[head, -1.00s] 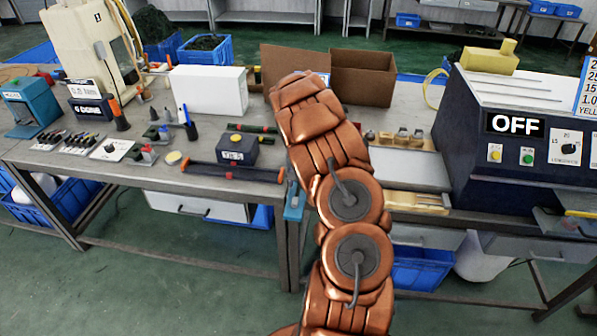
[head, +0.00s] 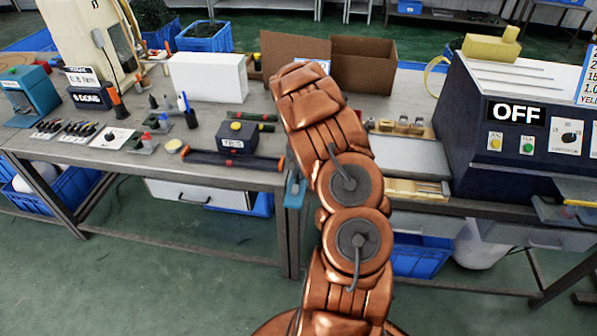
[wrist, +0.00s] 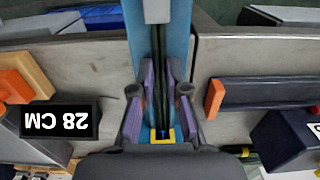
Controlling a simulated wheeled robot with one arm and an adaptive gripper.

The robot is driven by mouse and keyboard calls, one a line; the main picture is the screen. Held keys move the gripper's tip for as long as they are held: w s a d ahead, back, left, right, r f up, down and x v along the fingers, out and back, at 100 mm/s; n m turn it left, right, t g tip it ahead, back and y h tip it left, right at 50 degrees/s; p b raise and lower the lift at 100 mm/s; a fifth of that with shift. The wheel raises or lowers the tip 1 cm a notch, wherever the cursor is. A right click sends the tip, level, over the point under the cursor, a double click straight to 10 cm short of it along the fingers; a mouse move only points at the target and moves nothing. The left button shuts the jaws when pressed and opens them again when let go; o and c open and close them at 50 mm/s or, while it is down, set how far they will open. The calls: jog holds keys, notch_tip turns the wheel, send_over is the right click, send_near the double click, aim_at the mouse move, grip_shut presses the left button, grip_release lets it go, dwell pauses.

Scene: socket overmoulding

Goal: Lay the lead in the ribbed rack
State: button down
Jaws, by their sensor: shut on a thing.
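In the wrist view my gripper (wrist: 161,78) points down over a blue channel-like fixture (wrist: 180,35) at the bench edge. Its purple-lined fingers are closed around thin dark strands, which look like the lead (wrist: 161,92). A yellow piece (wrist: 163,135) sits near the finger bases on the same line. I cannot tell whether the lead touches the blue fixture. In the head view my copper arm hides the gripper and lead; a corner of the blue fixture (head: 295,192) shows beside it. I cannot surely identify the ribbed rack.
A block marked 28 CM (wrist: 58,120) lies left in the wrist view. A dark bar with orange ends (head: 232,159) and a small labelled box (head: 237,137) lie left of my arm in the head view. The OFF machine (head: 470,150) stands right; a cardboard box (head: 362,72) stands behind.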

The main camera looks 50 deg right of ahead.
aim_at(295, 188)
jog(key=shift+s+a+b, duration=0.4)
jog(key=shift+s+a, duration=0.2)
jog(key=shift+a, duration=0.3)
jog(key=shift+s+a+b, duration=0.45)
jog(key=shift+s+a, duration=0.15)
jog(key=shift+a, duration=0.25)
jog(key=shift+s+a+b, duration=0.4)
jog(key=shift+s+a, duration=0.2)
jog(key=shift+a, duration=0.3)
jog(key=shift+r, duration=2.55)
